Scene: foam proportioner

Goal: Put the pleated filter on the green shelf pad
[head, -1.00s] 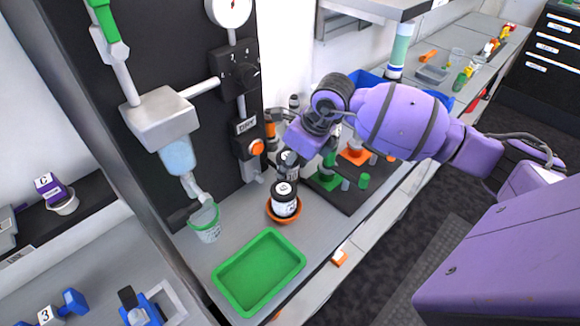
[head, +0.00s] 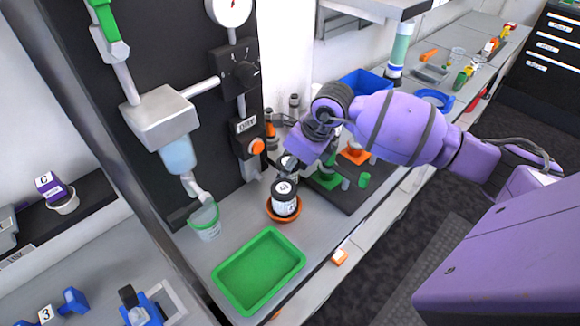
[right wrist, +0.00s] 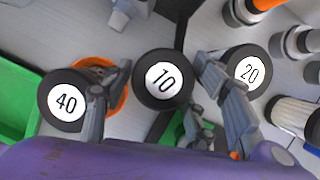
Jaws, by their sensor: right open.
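A white pleated cylinder with a black end, which looks like the pleated filter (right wrist: 293,115), lies at the right edge of the right wrist view, outside my fingers. I cannot make it out surely in the head view. My right gripper (right wrist: 163,72) is open, its fingers on either side of the black-capped canister marked 10 (right wrist: 163,79); I cannot tell whether they touch it. In the head view this gripper (head: 294,160) is low over the bench, behind the canister marked 40 (head: 285,199). My left gripper is out of view.
Canister 40 stands in an orange dish (head: 271,212). Canister 20 (right wrist: 248,72) is close beside my right finger. A green tray (head: 259,270) lies at the bench front, with a clear cup (head: 206,222) behind it. A dark panel (head: 185,60) rises behind.

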